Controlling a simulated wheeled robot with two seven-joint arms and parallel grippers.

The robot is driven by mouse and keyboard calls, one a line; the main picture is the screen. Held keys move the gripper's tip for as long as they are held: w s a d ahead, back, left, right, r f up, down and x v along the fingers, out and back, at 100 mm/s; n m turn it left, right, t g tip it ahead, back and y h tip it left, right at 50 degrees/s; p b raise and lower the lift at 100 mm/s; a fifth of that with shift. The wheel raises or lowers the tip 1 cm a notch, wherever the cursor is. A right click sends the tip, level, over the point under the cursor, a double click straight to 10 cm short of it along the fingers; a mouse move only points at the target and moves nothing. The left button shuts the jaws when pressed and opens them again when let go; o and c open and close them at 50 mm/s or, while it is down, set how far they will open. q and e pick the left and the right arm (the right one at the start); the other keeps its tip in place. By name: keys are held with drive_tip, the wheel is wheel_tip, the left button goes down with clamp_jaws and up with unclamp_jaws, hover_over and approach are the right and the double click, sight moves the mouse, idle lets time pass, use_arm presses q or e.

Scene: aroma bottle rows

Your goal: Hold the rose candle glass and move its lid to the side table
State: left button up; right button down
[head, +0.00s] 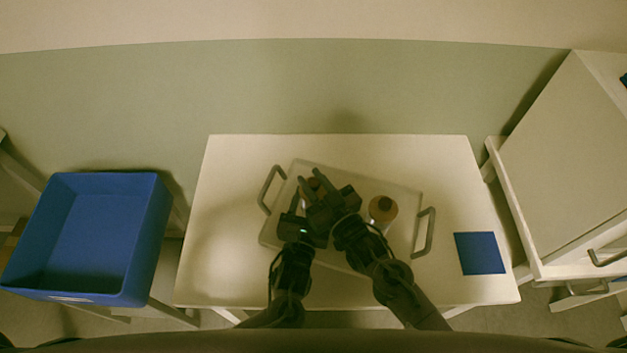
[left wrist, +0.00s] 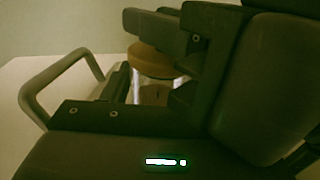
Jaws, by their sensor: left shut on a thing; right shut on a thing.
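In the left wrist view, a clear candle glass (left wrist: 155,92) stands upright with a round wooden lid (left wrist: 155,62) on or just above its rim; any gap is hard to tell. My left gripper (head: 300,205) is shut on the glass, its fingers at the glass's sides in the left wrist view (left wrist: 152,95). My right gripper (head: 314,182) reaches over from the right and is shut on the lid. In the head view the grippers hide most of the glass, and only a bit of brown lid shows between the fingers. No label is readable.
The glass is on a pale tray (head: 345,172) with grey handles on a white table (head: 230,240). A second brown-lidded jar (head: 382,208) stands right of my right gripper. A blue square (head: 480,253) lies at right. A blue bin (head: 90,235) is left; a white cabinet (head: 570,150) is right.

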sight(313, 182)
drive_tip(key=shift+r, duration=0.1)
drive_tip(key=shift+r, duration=0.95)
drive_tip(key=shift+r, duration=0.15)
drive_tip(key=shift+r, duration=1.9)
use_arm(q)
drive_tip(key=o, duration=1.5)
